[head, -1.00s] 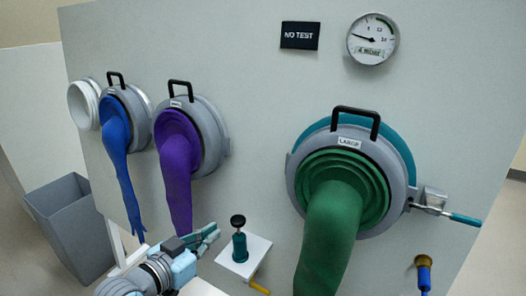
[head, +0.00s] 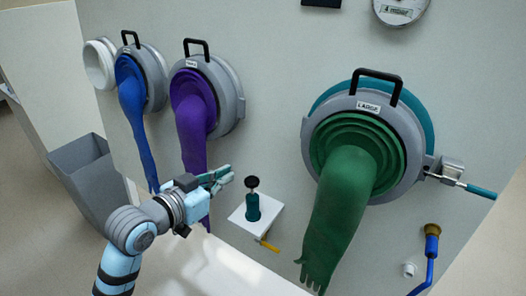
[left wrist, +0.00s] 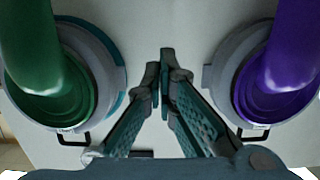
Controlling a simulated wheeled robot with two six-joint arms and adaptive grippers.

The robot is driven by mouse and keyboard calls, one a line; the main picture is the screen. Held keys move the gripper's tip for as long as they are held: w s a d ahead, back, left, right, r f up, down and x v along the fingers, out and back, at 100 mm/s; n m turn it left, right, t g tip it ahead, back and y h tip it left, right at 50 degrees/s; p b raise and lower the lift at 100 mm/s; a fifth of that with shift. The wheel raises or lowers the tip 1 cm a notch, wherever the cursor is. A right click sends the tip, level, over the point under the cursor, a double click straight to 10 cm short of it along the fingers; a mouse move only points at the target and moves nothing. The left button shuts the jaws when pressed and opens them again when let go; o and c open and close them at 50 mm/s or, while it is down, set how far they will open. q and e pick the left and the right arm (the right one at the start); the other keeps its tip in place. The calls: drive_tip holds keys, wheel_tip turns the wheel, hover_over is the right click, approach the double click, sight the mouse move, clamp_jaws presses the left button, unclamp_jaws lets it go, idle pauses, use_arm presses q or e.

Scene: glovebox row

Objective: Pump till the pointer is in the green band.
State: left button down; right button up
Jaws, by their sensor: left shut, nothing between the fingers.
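The hand pump, a teal cylinder (head: 252,207) with a black knob on top, stands upright on a small white shelf (head: 238,216) on the panel. The round gauge (head: 401,10) is cut off by the top edge of the head view; its pointer and green band are out of sight. My left gripper (head: 226,176) is left of the pump, about level with the knob and apart from it in the picture. It is shut and empty. In the left wrist view its fingertips (left wrist: 164,62) meet, and the pump does not show. My right gripper is not in view.
The green glove (head: 350,190) hangs right of the pump, the purple glove (head: 194,115) and blue glove (head: 135,115) left. A yellow lever (head: 268,245) sticks out under the shelf. A blue pipe (head: 430,260) is at lower right, a grey bin (head: 90,180) at left.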

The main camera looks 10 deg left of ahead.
use_arm(q)
drive_tip(key=shift+w, duration=0.1)
hover_over(250, 187)
wheel_tip(250, 187, down, 3)
drive_tip(key=shift+w+d, duration=0.1)
drive_tip(key=shift+w, duration=0.05)
wheel_tip(250, 187, down, 3)
drive_tip(key=shift+r+b, duration=0.15)
drive_tip(key=shift+b, duration=0.25)
drive_tip(key=shift+s+a+f, duration=0.2)
drive_tip(key=shift+f, duration=0.2)
